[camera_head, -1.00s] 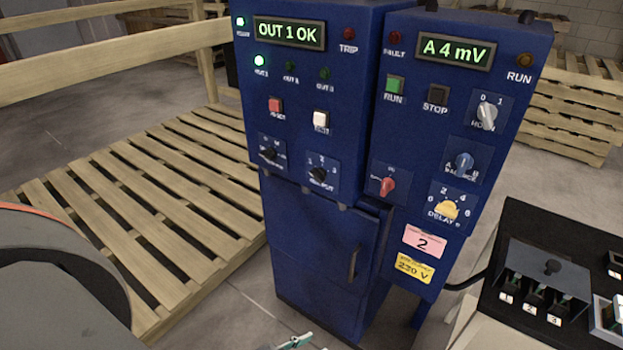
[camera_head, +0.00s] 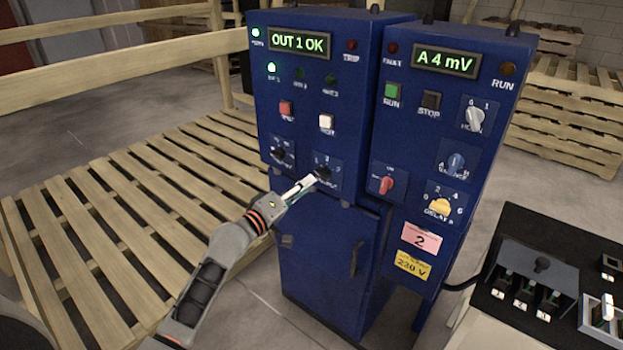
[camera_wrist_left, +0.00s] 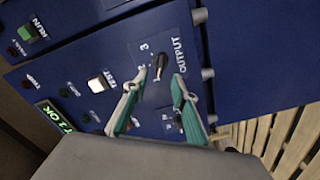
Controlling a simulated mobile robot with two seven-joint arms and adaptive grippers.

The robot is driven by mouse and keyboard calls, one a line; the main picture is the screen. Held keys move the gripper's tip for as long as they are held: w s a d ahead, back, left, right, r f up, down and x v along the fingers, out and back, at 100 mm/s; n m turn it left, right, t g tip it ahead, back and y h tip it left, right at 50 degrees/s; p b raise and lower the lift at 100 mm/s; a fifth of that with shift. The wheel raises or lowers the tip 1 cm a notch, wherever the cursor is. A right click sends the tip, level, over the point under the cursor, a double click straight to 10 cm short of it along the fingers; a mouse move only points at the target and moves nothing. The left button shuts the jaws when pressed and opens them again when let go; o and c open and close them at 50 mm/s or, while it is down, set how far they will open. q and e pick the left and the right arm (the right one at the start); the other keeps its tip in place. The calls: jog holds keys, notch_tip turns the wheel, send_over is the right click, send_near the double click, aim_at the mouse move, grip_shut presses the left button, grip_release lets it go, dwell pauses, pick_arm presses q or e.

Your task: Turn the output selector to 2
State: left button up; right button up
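The output selector (camera_head: 323,174) is a small black knob on the lower right of the left blue cabinet's panel. In the left wrist view the selector (camera_wrist_left: 159,68) has the word OUTPUT beside it and a 3 showing. My left gripper (camera_head: 308,182) is at the knob, coming from the lower left. In the left wrist view its two fingers (camera_wrist_left: 158,76) are apart, one on each side of the knob; I cannot tell whether they touch it. The display (camera_head: 300,44) reads OUT 1 OK and the first output lamp (camera_head: 271,67) is lit green. My right gripper is not in view.
Another black knob (camera_head: 279,154) sits left of the selector, with a red button (camera_head: 286,108) and a white button (camera_head: 326,121) above. The right cabinet carries a red knob (camera_head: 387,183) close by. A wooden pallet (camera_head: 110,220) lies at the left.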

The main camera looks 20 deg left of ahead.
aim_at(320, 176)
pick_arm(q)
jog(key=x, duration=0.6)
jog(key=shift+w+d, duration=0.2)
jog(key=shift+w, duration=0.1)
grip_shut()
